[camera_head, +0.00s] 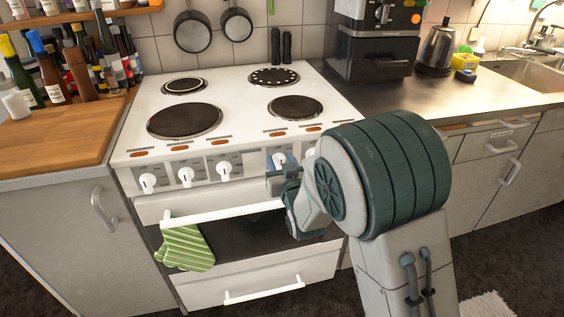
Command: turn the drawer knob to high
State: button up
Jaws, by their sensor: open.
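The white cooker (240,100) has a row of white knobs along its front panel. Three knobs show clearly at the left: the first (148,183), the second (185,177) and the third (223,171). Another knob (280,160) shows just above my gripper, and the panel's right end is partly hidden by my arm. The labels are too small to read, so I cannot tell which is the drawer knob or its setting. My gripper (273,173) is open at the panel's right half, close to that fourth knob. Whether it touches the knob is unclear.
The oven handle (222,213) carries a green striped mitt (185,247) at its left, below the knobs. A lower drawer handle (264,291) sits beneath. A wooden counter (60,135) with bottles is left; a steel counter (440,98) with a coffee machine (372,55) is right.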

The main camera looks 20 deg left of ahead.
grip_shut()
